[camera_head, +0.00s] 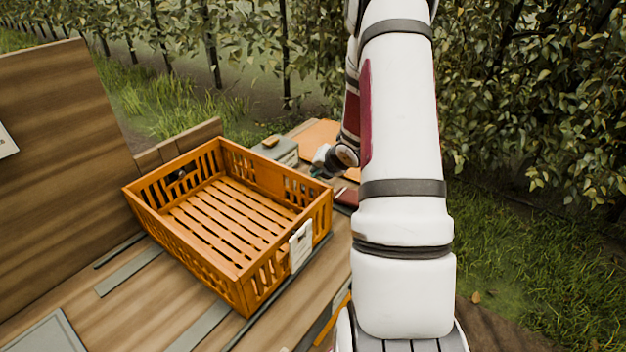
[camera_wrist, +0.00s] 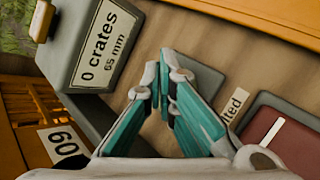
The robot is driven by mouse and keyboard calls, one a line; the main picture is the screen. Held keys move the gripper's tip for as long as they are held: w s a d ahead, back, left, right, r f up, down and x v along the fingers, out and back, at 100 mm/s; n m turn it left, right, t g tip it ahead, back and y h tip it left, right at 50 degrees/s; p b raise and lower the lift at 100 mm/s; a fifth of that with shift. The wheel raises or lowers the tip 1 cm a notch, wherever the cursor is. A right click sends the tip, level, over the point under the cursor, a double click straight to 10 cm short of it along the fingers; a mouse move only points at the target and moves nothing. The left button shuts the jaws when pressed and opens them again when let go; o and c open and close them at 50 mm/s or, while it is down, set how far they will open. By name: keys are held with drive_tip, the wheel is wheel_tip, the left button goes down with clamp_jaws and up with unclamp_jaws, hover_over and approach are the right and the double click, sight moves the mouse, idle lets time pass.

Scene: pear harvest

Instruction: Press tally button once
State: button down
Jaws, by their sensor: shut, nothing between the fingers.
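The tally box (camera_wrist: 95,48) is grey-green, with a white label reading "0 crates 65 mm", at the upper left of the wrist view. A tan button (camera_wrist: 41,21) sticks out from its top side. In the head view the box (camera_head: 285,154) stands behind the crate, with the button (camera_head: 270,141) on top. My gripper (camera_wrist: 163,72) has teal fingers, shut and empty, to the right of the box and apart from the button. In the head view my arm hides most of the gripper.
An empty orange slatted crate (camera_head: 137,195) stands on the wooden deck, left of the gripper. A dark red panel in a grey frame (camera_wrist: 285,138) lies right of the gripper. An orange board (camera_wrist: 270,20) lies beyond.

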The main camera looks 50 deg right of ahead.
drive_tip(key=shift+f+b, duration=0.4)
drive_tip(key=shift+f, duration=0.1)
idle(0.3)
idle(0.4)
drive_tip(key=shift+r+p, duration=0.75)
drive_tip(key=shift+r, duration=0.35)
drive_tip(key=shift+r, duration=0.1)
drive_tip(key=shift+r+p, duration=1.95)
drive_tip(key=shift+r, duration=0.5)
